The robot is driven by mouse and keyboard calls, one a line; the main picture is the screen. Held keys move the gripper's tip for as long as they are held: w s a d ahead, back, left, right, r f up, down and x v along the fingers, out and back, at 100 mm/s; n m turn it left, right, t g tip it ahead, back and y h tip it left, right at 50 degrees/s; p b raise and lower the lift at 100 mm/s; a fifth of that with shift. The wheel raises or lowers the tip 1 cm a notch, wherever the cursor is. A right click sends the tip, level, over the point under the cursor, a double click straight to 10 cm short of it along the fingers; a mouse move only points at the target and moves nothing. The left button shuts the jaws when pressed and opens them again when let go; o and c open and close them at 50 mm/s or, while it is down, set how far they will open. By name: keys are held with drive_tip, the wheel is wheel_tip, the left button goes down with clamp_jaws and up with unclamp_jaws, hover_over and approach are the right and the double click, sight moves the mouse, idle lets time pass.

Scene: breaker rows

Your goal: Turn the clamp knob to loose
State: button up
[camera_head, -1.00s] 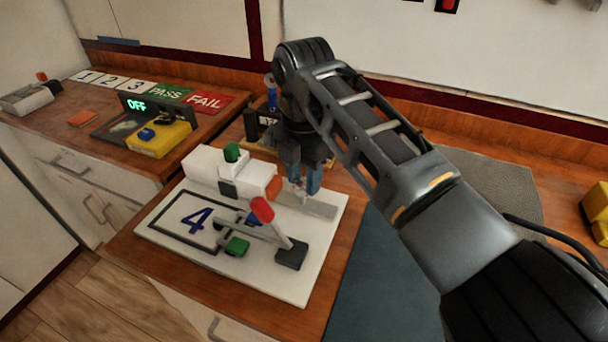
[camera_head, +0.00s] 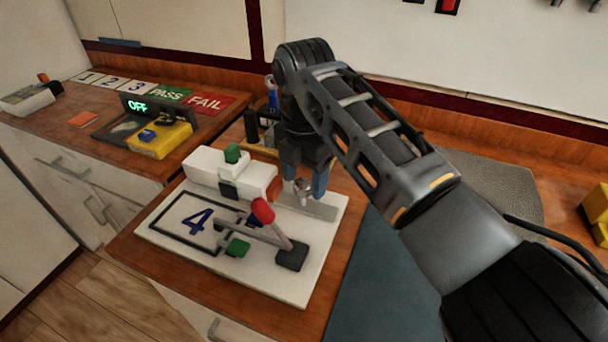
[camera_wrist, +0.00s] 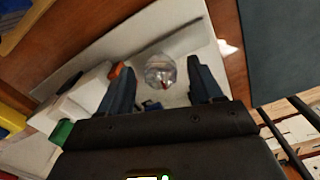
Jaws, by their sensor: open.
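The clamp knob, a small shiny silvery knob (camera_head: 303,188), stands at the back right of the white board (camera_head: 292,288). In the wrist view the knob (camera_wrist: 160,71) lies between my two fingers, with a gap on each side. It shows a small red mark near its lower edge. My gripper (camera_head: 304,182) points down over it, open, with dark blue fingers; it also shows in the wrist view (camera_wrist: 161,76). I cannot tell which way the knob is set.
A toggle lever with a red handle (camera_head: 262,211) rises at the board's front right. A white block with a green button (camera_head: 232,153) stands left of my gripper. A yellow box (camera_head: 165,138) and an OFF display (camera_head: 138,106) are on the left counter.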

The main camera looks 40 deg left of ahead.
sight(304, 182)
drive_tip(key=shift+r+b, duration=0.55)
drive_tip(key=shift+r, duration=3.35)
